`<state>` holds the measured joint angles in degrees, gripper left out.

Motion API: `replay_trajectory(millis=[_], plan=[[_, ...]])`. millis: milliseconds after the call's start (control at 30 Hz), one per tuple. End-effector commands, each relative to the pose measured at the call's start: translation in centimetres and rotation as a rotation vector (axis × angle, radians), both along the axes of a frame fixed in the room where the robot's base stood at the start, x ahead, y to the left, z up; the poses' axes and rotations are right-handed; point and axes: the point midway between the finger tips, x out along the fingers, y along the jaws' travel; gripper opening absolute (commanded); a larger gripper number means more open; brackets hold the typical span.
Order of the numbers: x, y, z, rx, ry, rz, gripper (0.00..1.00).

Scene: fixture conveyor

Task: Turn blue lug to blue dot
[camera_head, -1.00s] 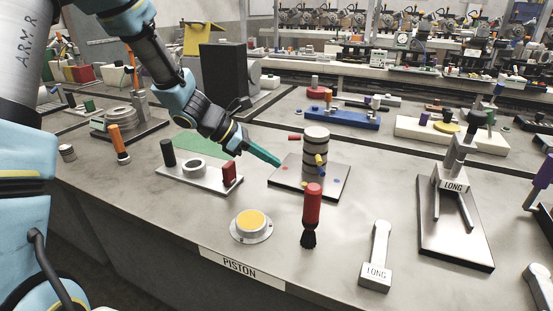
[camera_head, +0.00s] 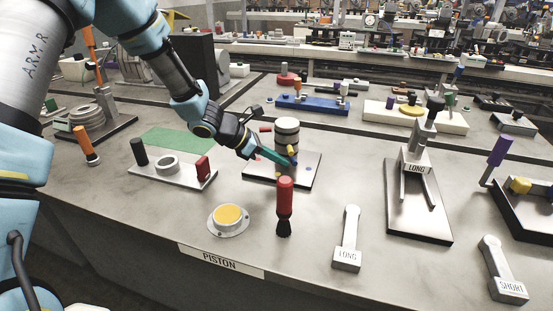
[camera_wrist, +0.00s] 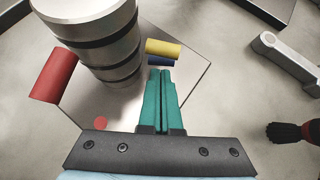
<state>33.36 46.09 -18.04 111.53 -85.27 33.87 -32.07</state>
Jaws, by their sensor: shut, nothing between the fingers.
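The grey piston (camera_head: 287,133) with dark rings stands upright on a square metal plate (camera_head: 308,172). It also shows in the wrist view (camera_wrist: 95,30). A red lug (camera_wrist: 54,75) sticks out on its left, and a yellow lug (camera_wrist: 164,49) on its right. The blue lug (camera_wrist: 161,61) is just under the yellow one, partly covered by it. My gripper (camera_wrist: 161,72) is shut and empty, its teal fingertips right at the blue lug; I cannot tell if they touch. A red dot (camera_wrist: 101,123) is on the plate.
A red-handled brush (camera_head: 285,205) stands right in front of the plate. A yellow-topped round button (camera_head: 229,216) and a LONG wrench (camera_head: 348,240) lie nearer the front edge. A fixture with a red block (camera_head: 203,169) is to the left.

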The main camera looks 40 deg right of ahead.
Motion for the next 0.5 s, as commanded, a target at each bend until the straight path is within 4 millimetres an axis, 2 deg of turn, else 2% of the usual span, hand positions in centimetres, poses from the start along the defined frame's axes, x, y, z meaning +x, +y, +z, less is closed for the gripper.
replay_trajectory(millis=[300,500], plan=[[-1.0,-0.8,-0.4,-0.001,0.000,-0.001,0.00],[-1.5,-1.3,0.0,0.000,-0.001,-0.001,0.00]])
